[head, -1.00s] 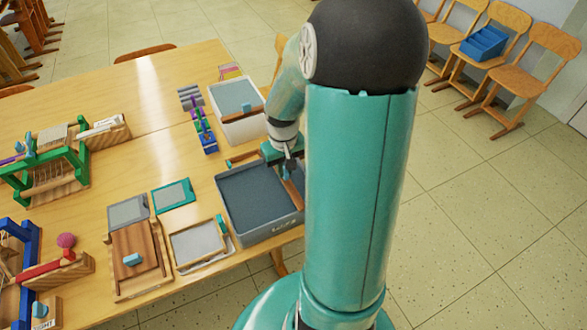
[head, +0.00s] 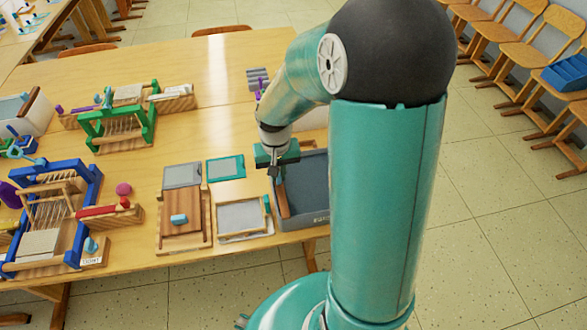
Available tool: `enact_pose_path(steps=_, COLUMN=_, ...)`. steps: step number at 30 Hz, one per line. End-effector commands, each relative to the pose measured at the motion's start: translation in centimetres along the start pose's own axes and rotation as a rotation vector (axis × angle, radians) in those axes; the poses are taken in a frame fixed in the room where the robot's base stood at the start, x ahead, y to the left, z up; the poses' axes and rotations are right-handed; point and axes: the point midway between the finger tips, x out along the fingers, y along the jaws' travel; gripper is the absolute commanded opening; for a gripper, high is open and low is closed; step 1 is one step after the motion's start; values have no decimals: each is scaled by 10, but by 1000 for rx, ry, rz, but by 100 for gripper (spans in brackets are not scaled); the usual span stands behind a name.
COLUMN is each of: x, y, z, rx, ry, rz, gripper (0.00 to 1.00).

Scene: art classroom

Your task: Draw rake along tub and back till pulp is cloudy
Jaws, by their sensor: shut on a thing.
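The tub (head: 305,221) is a grey rectangular basin at the table's front edge, with dark blue-grey pulp (head: 308,188) inside; my arm hides its right part. My gripper (head: 275,169) is over the tub's left end, shut on the rake. The rake's brown wooden bar (head: 282,201) lies along the tub's left side, inside it. The gripper hides the rake's upper part. I cannot tell how cloudy the pulp is.
Left of the tub are a framed screen (head: 241,217), a wooden press board (head: 184,212) and a teal-framed screen (head: 226,168). Green (head: 118,130) and blue (head: 52,215) looms stand further left. Chairs (head: 505,50) line the right wall.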

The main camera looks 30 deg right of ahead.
Motion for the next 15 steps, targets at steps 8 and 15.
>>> enact_pose_path(steps=8, x=-2, y=-8, z=-1, rx=0, ry=6, rz=-2, gripper=0)
enact_pose_path(steps=15, x=-2, y=-9, z=-1, rx=-3, ry=7, rz=-4, gripper=26)
